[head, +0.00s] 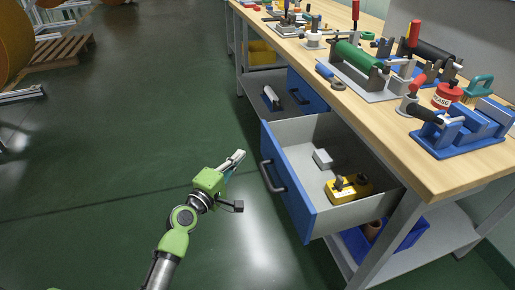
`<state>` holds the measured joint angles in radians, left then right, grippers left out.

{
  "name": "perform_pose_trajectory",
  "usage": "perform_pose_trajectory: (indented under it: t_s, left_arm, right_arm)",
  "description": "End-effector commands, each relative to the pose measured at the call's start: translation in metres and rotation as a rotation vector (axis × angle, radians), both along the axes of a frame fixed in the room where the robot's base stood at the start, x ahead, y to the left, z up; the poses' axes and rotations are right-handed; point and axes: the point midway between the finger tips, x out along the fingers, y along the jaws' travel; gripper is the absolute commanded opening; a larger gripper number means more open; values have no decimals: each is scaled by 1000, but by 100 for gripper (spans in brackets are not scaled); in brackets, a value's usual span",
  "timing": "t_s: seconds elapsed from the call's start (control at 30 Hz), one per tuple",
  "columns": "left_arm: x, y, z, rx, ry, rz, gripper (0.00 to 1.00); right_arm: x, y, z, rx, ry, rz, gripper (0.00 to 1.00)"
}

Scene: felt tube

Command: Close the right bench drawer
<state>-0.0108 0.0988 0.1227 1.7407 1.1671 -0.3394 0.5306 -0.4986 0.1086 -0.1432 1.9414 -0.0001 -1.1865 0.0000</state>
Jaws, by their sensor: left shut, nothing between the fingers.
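The right bench drawer (286,190) has a blue front with a dark handle (272,176) and grey inner walls. It is pulled well out from under the bench, toward the left of the picture. Inside it lie a small light grey block (322,158) and a yellow tool (349,188). My left gripper (237,157) is shut and empty. It appears just left of the drawer front, apart from the handle, with its fingers pointing up and right. My right gripper does not show.
The wooden bench top (420,166) carries a green roller (358,58), a blue vise (460,130) and other tools. Another blue drawer front (307,91) lies farther back. A blue bin (362,244) stands on the lower shelf.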

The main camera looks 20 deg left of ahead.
Motion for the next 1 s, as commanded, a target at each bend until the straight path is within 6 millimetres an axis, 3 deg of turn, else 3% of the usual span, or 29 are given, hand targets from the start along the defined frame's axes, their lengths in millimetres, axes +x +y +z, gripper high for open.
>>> perform_pose_trajectory:
  t_s: [0.2,0.4,1.0]
  left_arm:
    - [40,-9,0,-2,-1,-2,0]
    - [55,-33,0,-2,1,-1,0]
    - [61,-42,-1,0,1,-1,0]
  right_arm:
    - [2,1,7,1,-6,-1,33]
    - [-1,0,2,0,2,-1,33]
    - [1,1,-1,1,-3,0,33]
